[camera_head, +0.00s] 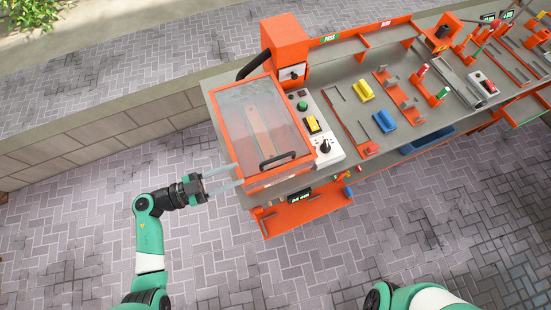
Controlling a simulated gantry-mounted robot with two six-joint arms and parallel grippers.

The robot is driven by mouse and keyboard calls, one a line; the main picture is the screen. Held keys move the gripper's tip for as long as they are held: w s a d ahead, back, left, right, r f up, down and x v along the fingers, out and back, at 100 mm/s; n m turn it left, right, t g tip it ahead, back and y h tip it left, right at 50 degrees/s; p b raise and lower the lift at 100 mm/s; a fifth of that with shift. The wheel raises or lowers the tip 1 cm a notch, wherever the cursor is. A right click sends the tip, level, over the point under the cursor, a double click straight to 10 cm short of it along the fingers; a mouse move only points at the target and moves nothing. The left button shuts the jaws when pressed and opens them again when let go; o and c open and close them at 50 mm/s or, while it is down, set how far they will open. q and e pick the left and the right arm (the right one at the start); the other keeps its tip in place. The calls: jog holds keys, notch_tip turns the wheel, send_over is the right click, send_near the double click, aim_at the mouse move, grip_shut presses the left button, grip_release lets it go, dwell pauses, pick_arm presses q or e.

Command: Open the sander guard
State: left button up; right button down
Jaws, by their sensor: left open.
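The sander guard (240,125) is a clear panel in an orange frame at the left end of the workbench. It lies shut over the sander, and a belt shows through it. Its black handle (277,160) is at the front edge. My left gripper (240,178) is open and empty, its pale fingers spread just left of the guard's front left corner. The fingertips are close to the orange frame; I cannot tell whether they touch it. My right arm shows only in part at the bottom edge, and its gripper is out of view.
A control panel (328,158) with a green button, a yellow switch and a black knob sits right of the guard. An orange housing (286,42) stands behind. Yellow (363,91) and blue (385,121) blocks lie on the bench. The paved floor in front is clear.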

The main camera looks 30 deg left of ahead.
aim_at(267, 163)
pick_arm(q)
jog(key=b+x, duration=0.1)
jog(key=x, duration=0.9)
jog(key=shift+w+d+b, duration=0.15)
jog(key=shift+d+b, duration=0.1)
jog(key=shift+b, duration=0.15)
jog(key=shift+w+d, duration=0.4)
jog(key=shift+w, duration=0.05)
grip_shut()
dwell(0.3)
